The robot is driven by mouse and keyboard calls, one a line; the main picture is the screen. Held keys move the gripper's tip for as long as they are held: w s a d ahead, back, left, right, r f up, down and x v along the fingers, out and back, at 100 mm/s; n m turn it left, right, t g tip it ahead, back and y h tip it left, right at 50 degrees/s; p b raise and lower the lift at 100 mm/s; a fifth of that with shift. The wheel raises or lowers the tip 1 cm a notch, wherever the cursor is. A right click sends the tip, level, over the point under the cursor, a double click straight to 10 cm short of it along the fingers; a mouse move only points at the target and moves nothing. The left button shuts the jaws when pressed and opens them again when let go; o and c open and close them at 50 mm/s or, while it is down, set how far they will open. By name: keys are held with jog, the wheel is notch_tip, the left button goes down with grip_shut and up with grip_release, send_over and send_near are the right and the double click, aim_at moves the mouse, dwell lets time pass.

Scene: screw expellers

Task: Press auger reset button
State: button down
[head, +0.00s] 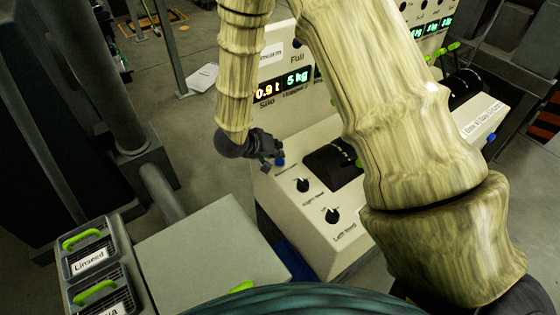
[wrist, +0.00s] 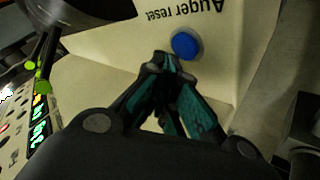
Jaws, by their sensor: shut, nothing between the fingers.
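The blue auger reset button (wrist: 187,46) is round and sits on the cream console panel, beside the printed label "Auger reset" (wrist: 171,12), which appears upside down in the wrist view. My gripper (wrist: 167,62) is shut and empty, its fingertips just beside the button in that picture. Whether the tips touch the panel cannot be told. In the head view my gripper (head: 270,161) is at the left edge of the console, and a blue button (head: 280,162) shows right beside its fingertips. The gripper partly hides that area.
The console (head: 320,255) carries two black knobs, "Right feed" (head: 303,185) and "Left feed" (head: 332,215), and a black lever slot (head: 333,165). Another blue button (head: 491,138) is at the right. My arm hides the console's middle.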

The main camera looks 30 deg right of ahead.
aim_at(277, 160)
jog(key=shift+f+p, duration=0.3)
jog(key=shift+f, duration=0.6)
dwell(1.2)
jog(key=shift+r, duration=0.1)
jog(key=shift+r+p, duration=0.8)
jog(key=shift+p, duration=0.25)
notch_tip(277, 160, up, 5)
jog(key=p, duration=0.5)
dwell(0.9)
